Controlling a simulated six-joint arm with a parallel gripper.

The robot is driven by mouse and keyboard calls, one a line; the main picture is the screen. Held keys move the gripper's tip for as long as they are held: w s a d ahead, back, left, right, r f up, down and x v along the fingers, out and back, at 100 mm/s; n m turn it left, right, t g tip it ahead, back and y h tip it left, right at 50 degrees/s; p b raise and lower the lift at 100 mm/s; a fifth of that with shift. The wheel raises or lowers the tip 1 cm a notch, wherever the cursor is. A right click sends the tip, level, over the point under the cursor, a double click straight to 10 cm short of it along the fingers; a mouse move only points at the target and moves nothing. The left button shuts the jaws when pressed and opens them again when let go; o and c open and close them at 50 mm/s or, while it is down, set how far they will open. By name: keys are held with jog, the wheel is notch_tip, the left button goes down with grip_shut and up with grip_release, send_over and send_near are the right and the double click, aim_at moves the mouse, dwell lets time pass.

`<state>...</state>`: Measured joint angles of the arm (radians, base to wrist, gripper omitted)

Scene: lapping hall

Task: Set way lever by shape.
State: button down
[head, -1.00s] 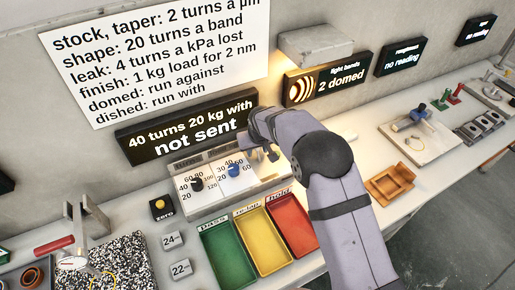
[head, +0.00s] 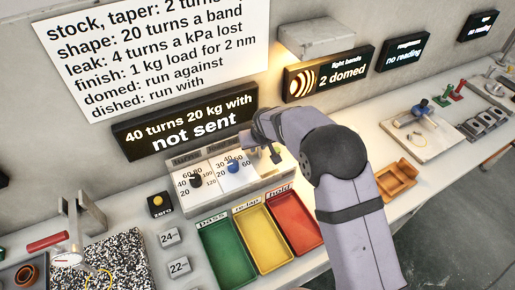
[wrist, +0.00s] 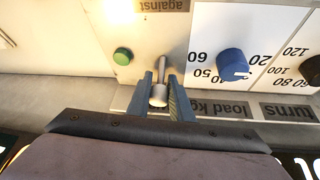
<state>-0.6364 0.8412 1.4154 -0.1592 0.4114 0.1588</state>
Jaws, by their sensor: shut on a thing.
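The way lever (wrist: 160,82) is a metal stick with a rounded end on the control panel. In the wrist view its end points away from the upside-down "against" label (wrist: 164,5). My gripper (wrist: 162,100) has its two blue-grey fingers shut on the lever end. In the head view my gripper (head: 272,152) is at the panel's right end and hides the lever. The order display (head: 187,124) reads "40 turns 20 kg with" and "not sent". The light bands display (head: 328,75) reads "2 domed". The wall sheet (head: 150,55) says "domed: run against".
Beside the lever are a green button (wrist: 123,56) and a blue load knob (wrist: 232,65). A black turns knob (head: 196,181) is further left in the head view. Green (head: 203,233), yellow and red trays stand in front of the panel.

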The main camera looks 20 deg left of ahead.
jog(key=shift+s+d+f+t+y+b, duration=0.2)
jog(key=shift+d+f+t+y+b, duration=0.15)
jog(key=shift+b, duration=0.9)
jog(key=t+y+b, duration=0.1)
jog(key=b, duration=0.3)
jog(key=s+d+t+y+b, duration=0.1)
jog(key=b, duration=0.2)
jog(key=shift+s+r+b, duration=0.1)
jog(key=shift+r+b, duration=0.1)
jog(key=shift+b, duration=0.2)
jog(key=t+b, duration=0.1)
jog(key=b, duration=0.1)
jog(key=t+y+b, duration=0.1)
jog(key=b, duration=0.2)
jog(key=shift+s+d+f+m+y+b, duration=0.15)
jog(key=shift+s+d+m+y+b, duration=0.15)
jog(key=shift+s+d+b, duration=0.1)
jog(key=shift+b, duration=0.3)
jog(key=shift+s+d+t+b, duration=0.1)
jog(key=shift+s+t+b, duration=0.05)
jog(key=shift+t+b, duration=0.25)
jog(key=shift+y, duration=0.25)
jog(key=c, duration=1.7)
grip_release()
jog(key=shift+o, duration=0.2)
jog(key=shift+r, duration=0.2)
